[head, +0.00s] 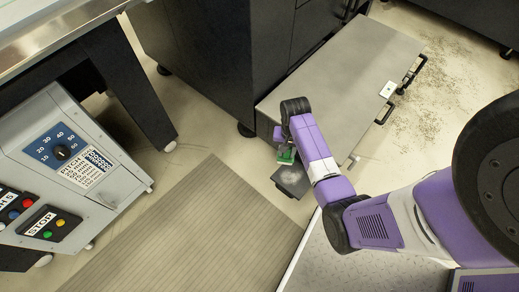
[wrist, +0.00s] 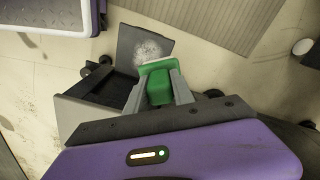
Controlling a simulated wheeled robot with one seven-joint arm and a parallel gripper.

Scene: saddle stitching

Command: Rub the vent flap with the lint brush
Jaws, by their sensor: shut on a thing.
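The vent flap (head: 291,181) is a dark grey panel tilted out from the near end of a low grey cabinet (head: 335,75). In the wrist view the flap (wrist: 129,45) carries a whitish patch of lint. My gripper (head: 287,147) is shut on the green lint brush (head: 286,157). The brush (wrist: 159,88) shows between the fingers in the wrist view, its pale edge pointing at the flap. That edge overlaps the flap's lower right part in the picture, just below the lint patch. I cannot tell whether it touches.
A ribbed mat (head: 200,235) lies on the floor left of the flap. A grey machine (head: 75,165) with a dial and buttons stands at the left. Black handles (head: 385,113) stick out from the low cabinet's right side. A small white plate (head: 388,90) is on its top.

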